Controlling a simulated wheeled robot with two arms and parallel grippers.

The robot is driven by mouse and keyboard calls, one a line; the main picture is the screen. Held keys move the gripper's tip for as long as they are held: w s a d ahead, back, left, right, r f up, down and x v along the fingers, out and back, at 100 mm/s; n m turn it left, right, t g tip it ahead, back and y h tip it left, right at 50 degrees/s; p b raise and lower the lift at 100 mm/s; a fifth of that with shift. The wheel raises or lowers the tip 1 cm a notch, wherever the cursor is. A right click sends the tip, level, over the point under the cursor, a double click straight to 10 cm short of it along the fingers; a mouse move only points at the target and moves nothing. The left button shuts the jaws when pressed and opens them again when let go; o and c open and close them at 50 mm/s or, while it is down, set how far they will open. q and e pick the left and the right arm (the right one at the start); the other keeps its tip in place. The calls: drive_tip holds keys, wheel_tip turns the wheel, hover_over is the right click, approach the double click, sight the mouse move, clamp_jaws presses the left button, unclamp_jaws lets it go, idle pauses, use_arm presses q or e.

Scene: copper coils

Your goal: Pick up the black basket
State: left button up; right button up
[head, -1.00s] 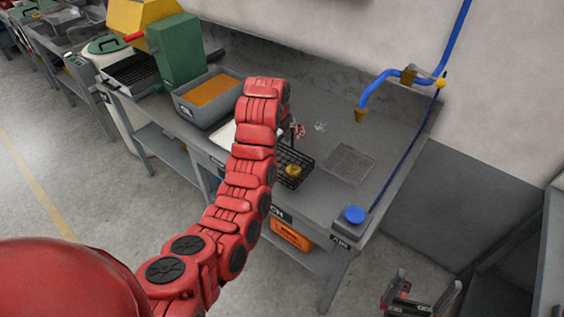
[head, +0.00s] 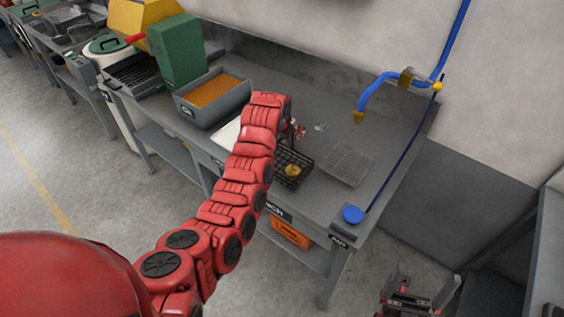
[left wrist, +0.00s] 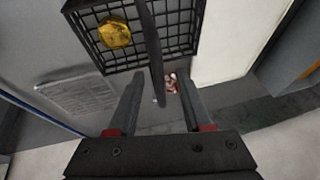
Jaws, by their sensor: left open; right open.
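The black wire basket (head: 300,180) stands on the grey bench near its front edge, with a yellow lump (head: 292,170) in it. In the left wrist view the basket's mesh (left wrist: 175,22) fills the top, the yellow lump (left wrist: 115,33) inside. My left gripper (left wrist: 158,78) is open; the basket's dark handle (left wrist: 152,45) runs between its two fingers. I cannot tell whether they touch it. In the head view my red left arm hides this gripper and part of the basket. My right gripper (head: 424,282) is open and empty at the lower right, away from the bench.
A wire rack (head: 347,165) lies right of the basket; a white tray (head: 226,134) lies left. A grey bin with orange contents (head: 213,91) stands farther left. Small red and white things (left wrist: 172,84) lie behind the basket. A blue pipe (head: 375,90) hangs over the right end.

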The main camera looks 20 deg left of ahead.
use_arm(q)
drive_tip(key=shift+f, duration=0.2)
idle(0.4)
clamp_jaws()
idle(1.2)
